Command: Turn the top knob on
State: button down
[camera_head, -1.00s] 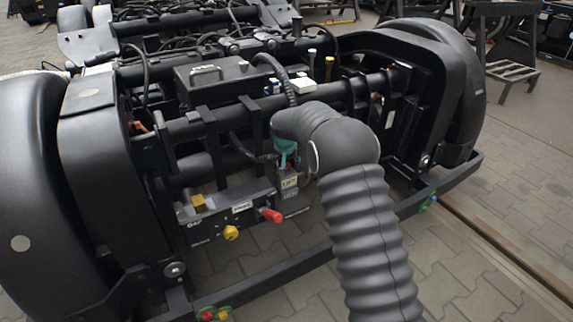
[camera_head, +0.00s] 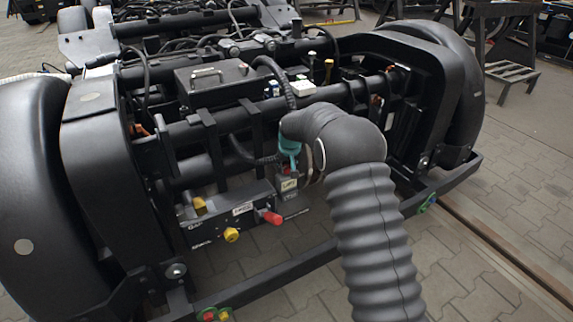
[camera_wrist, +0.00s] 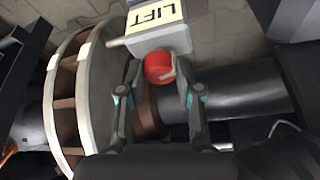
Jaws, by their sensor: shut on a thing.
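In the wrist view a round red knob (camera_wrist: 158,66) sits on a light grey box (camera_wrist: 160,35) with a label reading LIFT. My gripper (camera_wrist: 158,80) has one finger on each side of this knob and is shut on it. In the head view the grey labelled box (camera_head: 290,186) shows just below the teal part of my wrist.
A dark control box with yellow knobs (camera_head: 231,235) and another red knob (camera_head: 272,217) hangs left of my wrist. Black bogie beams and hoses lie close behind. A black front bar (camera_head: 290,268) runs below. Paved floor (camera_head: 510,200) is open at the right.

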jog(key=n+y, duration=0.1)
jog(key=n, duration=0.2)
jog(key=shift+w+d+n+g+b, duration=0.1)
jog(key=shift+n+g+b, duration=0.2)
jog(key=n+g+y+b, duration=0.1)
jog(key=n, duration=0.2)
jog(key=shift+f+n, duration=0.1)
jog(key=shift+n, duration=0.3)
jog(key=n+g, duration=0.1)
jog(key=n, duration=0.2)
jog(key=shift+w+n+y, duration=0.1)
jog(key=shift+n+y, duration=0.2)
jog(key=shift+y, duration=0.1)
jog(key=shift+d+n+g+p, duration=0.1)
jog(key=shift+n+g+p, duration=0.6)
jog(key=shift+n, duration=0.9)
jog(key=c, duration=0.8)
grip_release()
jog(key=shift+o, duration=0.2)
jog(key=shift+r, duration=0.2)
jog(key=v, duration=1.1)
jog(key=shift+w+d+r, duration=0.2)
jog(key=shift+d+r, duration=0.1)
jog(key=shift+d, duration=0.05)
